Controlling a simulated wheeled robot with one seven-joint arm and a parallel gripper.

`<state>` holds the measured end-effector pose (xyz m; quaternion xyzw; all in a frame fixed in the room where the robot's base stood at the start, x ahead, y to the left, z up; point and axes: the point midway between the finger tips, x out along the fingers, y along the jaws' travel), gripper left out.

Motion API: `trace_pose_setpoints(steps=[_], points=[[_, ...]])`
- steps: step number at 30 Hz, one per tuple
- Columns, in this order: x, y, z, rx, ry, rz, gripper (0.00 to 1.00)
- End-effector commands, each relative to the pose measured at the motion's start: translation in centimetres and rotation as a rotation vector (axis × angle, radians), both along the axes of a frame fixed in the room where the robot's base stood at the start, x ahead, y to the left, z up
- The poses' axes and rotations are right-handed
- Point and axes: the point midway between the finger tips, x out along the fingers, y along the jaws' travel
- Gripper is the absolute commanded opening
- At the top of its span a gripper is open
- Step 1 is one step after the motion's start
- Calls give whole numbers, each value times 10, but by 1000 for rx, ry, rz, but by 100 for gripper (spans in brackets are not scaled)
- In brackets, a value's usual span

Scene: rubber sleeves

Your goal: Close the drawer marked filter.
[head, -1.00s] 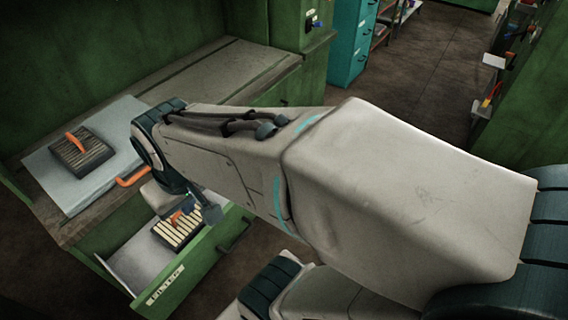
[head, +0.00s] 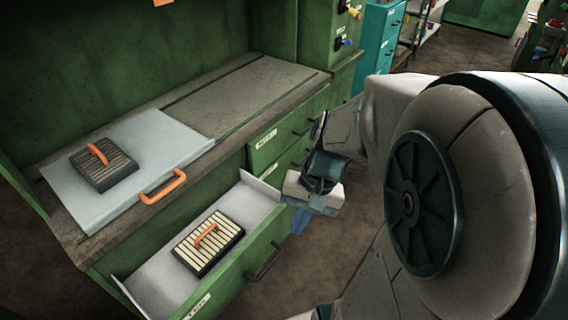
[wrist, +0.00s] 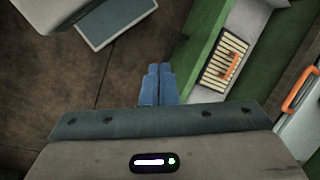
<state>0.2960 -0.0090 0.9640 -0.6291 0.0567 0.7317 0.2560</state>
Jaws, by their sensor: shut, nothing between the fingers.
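The open drawer marked filter (head: 238,262) sticks out below the worktop in the head view, with its label (head: 197,306) near the bottom edge. A dark handle (head: 264,263) is on its green front. Inside lies a pleated filter (head: 209,242) with an orange grip. My gripper (head: 299,221) is shut and empty, outside the drawer near the right end of its front. In the wrist view the blue fingers (wrist: 157,86) are together, pointing beside the drawer front (wrist: 198,70), apparently apart from it; the filter also shows there (wrist: 224,62).
A grey plate (head: 122,205) with an orange handle lies on the worktop (head: 235,75), a second, darker filter (head: 103,167) on it. Closed green drawers (head: 284,128) stand right of the open one. The floor before the drawer is bare.

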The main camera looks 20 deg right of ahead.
Motion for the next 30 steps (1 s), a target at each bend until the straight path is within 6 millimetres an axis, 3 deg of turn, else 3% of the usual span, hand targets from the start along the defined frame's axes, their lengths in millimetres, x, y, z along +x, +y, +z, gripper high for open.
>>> trace_pose_setpoints(steps=[1,3,8,14,22,30], points=[[2,-5,-23,66,62,-84,0],[6,-8,-41,161,132,-190,0],[19,-19,-80,392,262,-435,0],[40,-47,-127,703,367,-750,0],[63,-113,-197,1144,400,-1178,0],[61,-173,-251,1453,343,-1473,0]])
